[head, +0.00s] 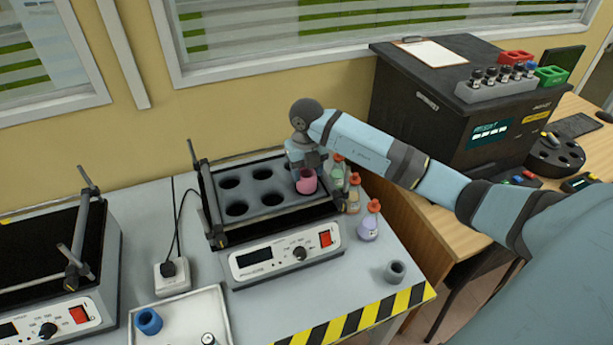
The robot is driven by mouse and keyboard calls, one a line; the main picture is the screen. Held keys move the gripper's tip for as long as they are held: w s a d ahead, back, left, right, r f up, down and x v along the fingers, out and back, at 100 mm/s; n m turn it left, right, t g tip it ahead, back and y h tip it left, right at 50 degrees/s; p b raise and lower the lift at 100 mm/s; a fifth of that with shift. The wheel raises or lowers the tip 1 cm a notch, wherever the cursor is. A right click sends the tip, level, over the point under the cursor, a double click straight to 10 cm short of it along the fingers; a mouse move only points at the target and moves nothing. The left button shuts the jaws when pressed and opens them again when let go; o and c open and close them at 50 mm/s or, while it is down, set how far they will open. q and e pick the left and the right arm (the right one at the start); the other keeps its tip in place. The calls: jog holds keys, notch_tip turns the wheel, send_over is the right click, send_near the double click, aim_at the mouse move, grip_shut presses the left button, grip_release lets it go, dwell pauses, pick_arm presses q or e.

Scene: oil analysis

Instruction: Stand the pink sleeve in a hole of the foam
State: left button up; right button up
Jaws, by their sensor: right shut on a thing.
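The pink sleeve (306,183) is upright at the right end of the dark grey foam (257,208). My right gripper (307,167) comes down from above and is shut on the sleeve's top. The sleeve is over or partly in a hole there; I cannot tell how deep it sits. Several other round holes in the foam are empty and open. My gripper and wrist hide part of the back right of the foam. My left gripper is not in view.
The foam sits in a shaker (285,262) with upright corner posts. Small bottles with red tops (369,222) stand right of it. A grey ring (395,271) lies near the striped table edge. A white tray (180,310) holds a blue sleeve (148,320).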

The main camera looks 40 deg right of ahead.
notch_tip(320, 180, down, 3)
jog(key=shift+r, duration=0.2)
jog(key=shift+f, duration=0.2)
jog(key=o, duration=0.6)
